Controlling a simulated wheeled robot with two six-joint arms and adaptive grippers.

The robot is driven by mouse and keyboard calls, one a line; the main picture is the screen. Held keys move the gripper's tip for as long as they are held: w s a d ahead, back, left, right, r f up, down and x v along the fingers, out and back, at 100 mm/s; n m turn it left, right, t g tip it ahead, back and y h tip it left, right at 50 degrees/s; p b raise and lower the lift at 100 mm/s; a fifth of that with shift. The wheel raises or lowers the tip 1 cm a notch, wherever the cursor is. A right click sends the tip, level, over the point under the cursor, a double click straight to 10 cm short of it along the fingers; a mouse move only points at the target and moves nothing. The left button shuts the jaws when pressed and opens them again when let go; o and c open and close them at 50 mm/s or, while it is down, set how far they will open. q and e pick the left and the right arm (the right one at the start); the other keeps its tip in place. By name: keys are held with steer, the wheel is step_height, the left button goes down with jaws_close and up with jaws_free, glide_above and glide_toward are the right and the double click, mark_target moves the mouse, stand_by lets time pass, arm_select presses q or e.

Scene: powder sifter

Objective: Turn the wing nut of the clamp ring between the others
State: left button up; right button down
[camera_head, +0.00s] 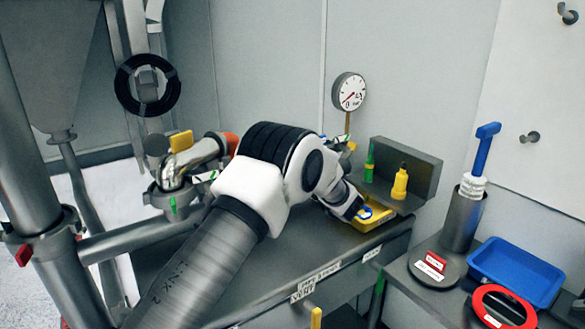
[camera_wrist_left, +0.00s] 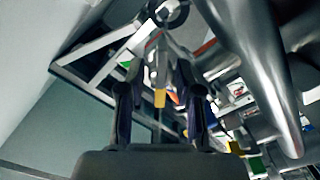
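My left arm crosses the middle of the head view and hides part of the bench. The dark end of my left gripper (camera_head: 350,206) is low beside a yellow tray (camera_head: 372,221). In the left wrist view its two dark fingers (camera_wrist_left: 160,92) stand apart, with a small yellow piece (camera_wrist_left: 160,99) showing between them; I cannot tell if they touch it. A metal clamp ring (camera_head: 166,198) sits round the pipework left of my arm, below a yellow tab (camera_head: 181,141). Another ring with a red handle (camera_head: 24,255) is at the far left. The wing nut cannot be told clearly. My right gripper is out of view.
A gauge (camera_head: 348,91) stands behind the bench. A green bottle (camera_head: 369,163) and a yellow bottle (camera_head: 400,184) stand by a grey box. At right are a blue tray (camera_head: 515,272), a red ring (camera_head: 503,308) and a metal cylinder (camera_head: 461,222). A large steel pipe (camera_wrist_left: 262,75) fills the wrist view's right.

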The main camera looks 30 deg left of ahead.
arm_select(q)
jaws_close()
steer(key=shift+r+m, duration=0.1)
steer(key=shift+m, duration=0.2)
steer(key=shift+r+m+p, duration=0.15)
steer(key=shift+m+p, duration=0.95)
steer(key=shift+p, duration=0.1)
steer(key=m+p, duration=0.2)
steer(key=m, duration=0.1)
steer(key=shift+w+m, duration=0.15)
steer(key=shift+m, duration=0.15)
steer(key=m+p, duration=0.3)
steer(key=m, duration=0.2)
steer(key=shift+w+d, duration=0.1)
steer(key=m+p, duration=0.2)
steer(key=m, duration=0.4)
steer(key=shift+w, duration=0.1)
